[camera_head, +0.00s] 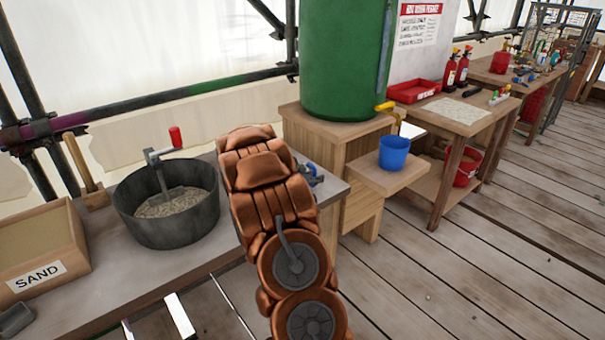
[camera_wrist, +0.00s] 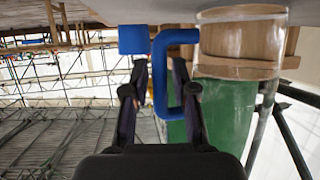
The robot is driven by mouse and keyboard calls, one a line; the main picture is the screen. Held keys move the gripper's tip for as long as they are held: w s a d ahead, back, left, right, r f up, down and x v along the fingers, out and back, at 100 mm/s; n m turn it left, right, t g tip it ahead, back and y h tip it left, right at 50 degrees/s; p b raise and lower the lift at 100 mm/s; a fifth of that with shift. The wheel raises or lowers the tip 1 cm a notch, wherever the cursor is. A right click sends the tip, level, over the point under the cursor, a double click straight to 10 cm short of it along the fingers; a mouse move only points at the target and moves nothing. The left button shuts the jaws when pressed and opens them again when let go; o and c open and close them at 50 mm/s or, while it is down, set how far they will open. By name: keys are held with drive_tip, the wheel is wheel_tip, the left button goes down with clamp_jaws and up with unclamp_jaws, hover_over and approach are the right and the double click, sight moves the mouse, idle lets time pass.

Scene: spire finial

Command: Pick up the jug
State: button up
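The jug is a clear cylinder (camera_wrist: 240,42) with a large blue loop handle (camera_wrist: 160,75), at the upper right of the wrist view, which looks upside down. My gripper (camera_wrist: 157,80) has its two dark fingers spread apart. The upright bar of the blue handle shows between them, with a gap visible beside it. The right finger overlaps the handle's opening in the picture; I cannot tell if it touches. In the head view my copper-coloured arm hides the jug's body and my gripper. Small blue parts (camera_head: 312,174) show past the arm at the bench's right end.
On the bench stand a black mixing tub (camera_head: 170,228) with a paddle and a SAND box (camera_head: 40,250). A green tank (camera_head: 343,60) sits on a wooden stand at the back. A blue cup (camera_head: 394,153) stands below its tap.

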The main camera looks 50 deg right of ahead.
clamp_jaws()
idle(0.6)
